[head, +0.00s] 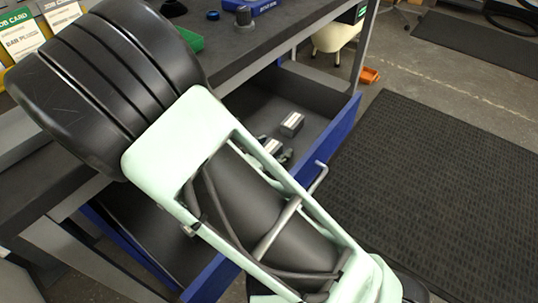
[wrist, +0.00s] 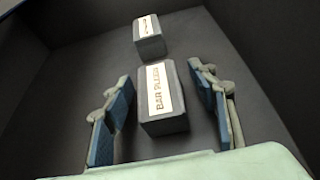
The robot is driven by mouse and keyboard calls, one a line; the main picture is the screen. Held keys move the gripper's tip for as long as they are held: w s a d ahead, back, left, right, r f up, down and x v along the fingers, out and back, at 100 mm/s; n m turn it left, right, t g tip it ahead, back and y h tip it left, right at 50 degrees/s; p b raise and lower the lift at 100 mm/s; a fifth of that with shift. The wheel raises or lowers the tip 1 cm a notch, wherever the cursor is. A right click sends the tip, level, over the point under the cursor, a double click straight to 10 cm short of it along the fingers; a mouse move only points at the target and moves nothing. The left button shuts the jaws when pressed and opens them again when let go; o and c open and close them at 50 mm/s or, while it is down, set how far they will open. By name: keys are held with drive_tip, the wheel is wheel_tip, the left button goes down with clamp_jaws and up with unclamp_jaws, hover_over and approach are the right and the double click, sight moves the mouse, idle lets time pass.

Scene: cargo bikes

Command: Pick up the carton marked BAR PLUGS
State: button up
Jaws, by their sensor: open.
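The carton marked BAR PLUGS (wrist: 160,97) is a small dark grey box with a white label on top, lying on the drawer floor. In the wrist view my gripper (wrist: 164,112) is open, with one blue-padded finger on each side of it. Gaps show between the carton and both fingers. In the head view the carton (head: 272,147) shows partly, behind my arm and between the fingers (head: 275,148). A second, similar carton (wrist: 149,38) lies beyond it; its label is too small to read. It also shows in the head view (head: 291,124).
The open drawer (head: 338,135) has a blue front and dark floor, under a grey workbench (head: 285,28). Its walls stand around my gripper. A green tray (head: 190,40), a blue bin (head: 250,6) and job cards (head: 22,36) are on the bench. A black mat (head: 430,175) covers clear floor at right.

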drive_tip(key=c, duration=1.3)
drive_tip(key=shift+r, duration=0.15)
